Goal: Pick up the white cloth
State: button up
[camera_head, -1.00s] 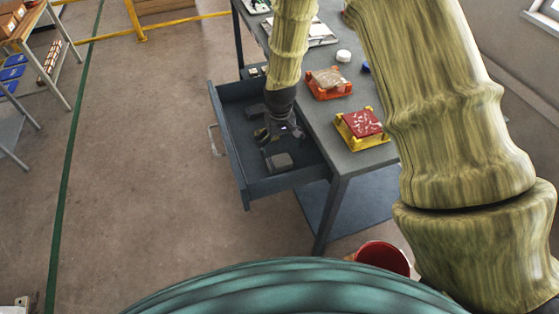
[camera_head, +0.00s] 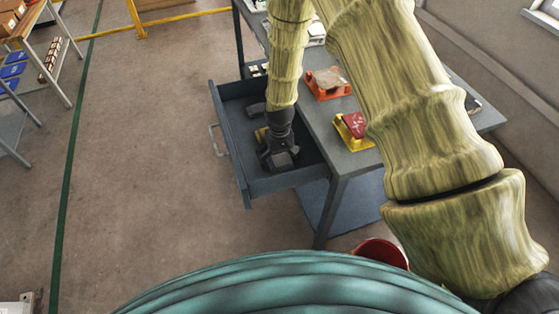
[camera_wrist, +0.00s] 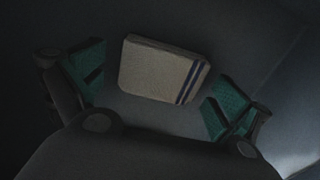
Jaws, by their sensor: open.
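The white cloth (camera_wrist: 160,70) lies folded in the open drawer (camera_head: 234,155), pale with dark blue stripes near its right end in the wrist view. My gripper (camera_wrist: 157,86) is open, with one green-padded finger on each side of the cloth and a gap to each. In the head view my gripper (camera_head: 281,160) points down inside the drawer near its front corner and largely hides the cloth. I cannot tell the exact height of the fingertips above the drawer floor.
A red bucket (camera_head: 382,252) stands nearby.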

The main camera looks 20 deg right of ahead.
aim_at(279, 160)
jog(key=shift+c, duration=0.2)
jog(key=c, duration=0.9)
jog(key=shift+r+b, duration=1.2)
jog(key=shift+r, duration=3.8)
